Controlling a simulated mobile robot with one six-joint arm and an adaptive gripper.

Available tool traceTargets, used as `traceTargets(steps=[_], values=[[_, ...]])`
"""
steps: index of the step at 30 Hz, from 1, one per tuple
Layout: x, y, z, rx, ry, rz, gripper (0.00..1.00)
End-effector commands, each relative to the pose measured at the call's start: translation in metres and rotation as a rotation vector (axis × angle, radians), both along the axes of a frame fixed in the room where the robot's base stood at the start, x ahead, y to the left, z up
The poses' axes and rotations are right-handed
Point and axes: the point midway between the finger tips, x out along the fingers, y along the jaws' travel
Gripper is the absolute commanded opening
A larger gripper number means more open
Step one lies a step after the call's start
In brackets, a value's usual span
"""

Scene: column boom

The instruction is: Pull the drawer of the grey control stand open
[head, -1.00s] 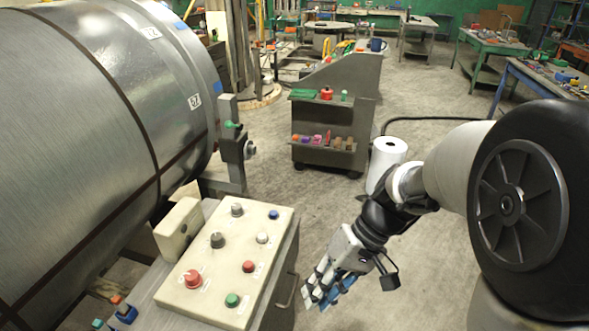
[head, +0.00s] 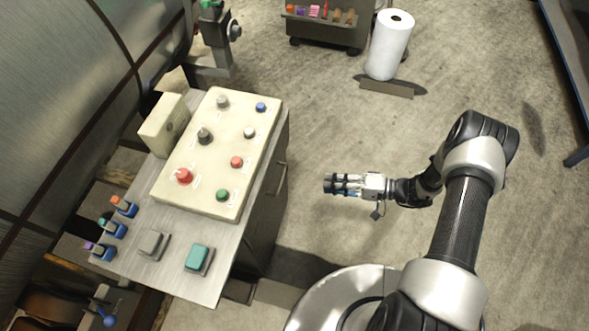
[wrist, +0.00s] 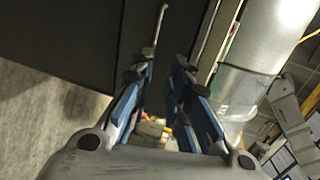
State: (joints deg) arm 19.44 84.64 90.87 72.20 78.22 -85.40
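The grey control stand (head: 262,205) is at the left in the head view, with a brushed metal top and a dark side facing my gripper. A slim upright handle (head: 281,180) shows on that side; the drawer's edges are hard to make out, and I see no open gap. My gripper (head: 328,184) is right of the handle, pointing left at it, with floor visible between them. In the wrist view my gripper (wrist: 160,75) has its blue fingers apart with nothing held. A thin pale bar, likely the handle (wrist: 157,25), shows against the dark panel (wrist: 75,35) beyond the fingertips.
A cream button box (head: 215,150) sits on the stand. A white roll (head: 388,50) stands on the floor at the back, near a small trolley (head: 325,28). A blue table leg (head: 577,157) is at the far right. The floor around my gripper is clear.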

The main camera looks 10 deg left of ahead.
Motion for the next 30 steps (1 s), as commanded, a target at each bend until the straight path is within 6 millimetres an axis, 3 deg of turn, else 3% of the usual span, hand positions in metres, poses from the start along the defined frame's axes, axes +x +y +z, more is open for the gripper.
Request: traceTargets(steps=[5,10,24,30], values=[[-0.004,0.003,-0.015,0.022,-0.007,-0.031,0.17],[-0.003,0.021,-0.020,0.023,-0.007,-0.031,0.17],[0.004,0.119,-0.041,0.021,-0.007,-0.026,0.17],[0.007,0.152,-0.048,0.021,-0.007,-0.029,0.17]])
